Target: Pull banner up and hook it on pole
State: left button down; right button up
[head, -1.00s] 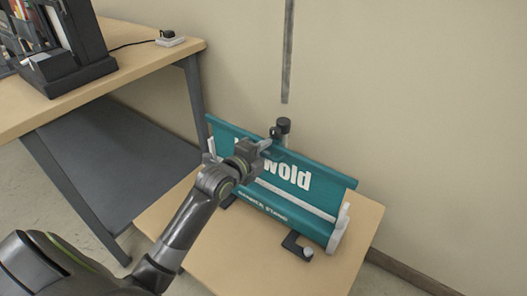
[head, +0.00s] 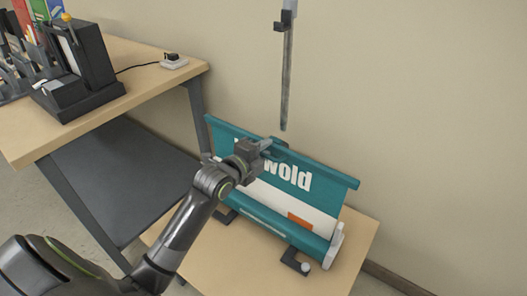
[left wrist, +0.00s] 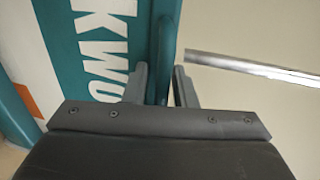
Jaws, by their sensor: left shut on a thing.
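The teal banner (head: 325,190) with white lettering is drawn partly out of its roll-up base (head: 335,243). A white band and an orange patch show below the lettering. My left gripper (head: 268,144) is shut on the banner's teal top bar, near its middle. In the left wrist view the fingers (left wrist: 160,85) stand on either side of a teal edge, beside the banner cloth (left wrist: 95,45). The grey pole (head: 287,80) is upright behind and above the banner, with a dark hook (head: 280,27) near its upper end. My right gripper is out of view.
The base stands on a small wooden table (head: 350,265) near a beige wall (head: 430,120). A desk (head: 130,75) at left holds a black organiser (head: 85,70) and a small white device (head: 174,62) with a cable. The space above the banner is clear around the pole.

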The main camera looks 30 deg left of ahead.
pick_arm(q)
notch_tip(320, 180, up, 32)
jog(key=p, duration=2.4)
jog(key=shift+f, duration=0.2)
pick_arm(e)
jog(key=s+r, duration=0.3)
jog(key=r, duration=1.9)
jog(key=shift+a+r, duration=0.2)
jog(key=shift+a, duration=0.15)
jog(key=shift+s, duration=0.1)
pick_arm(q)
jog(key=c, duration=1.5)
grip_release()
jog(key=shift+w+f, duration=0.1)
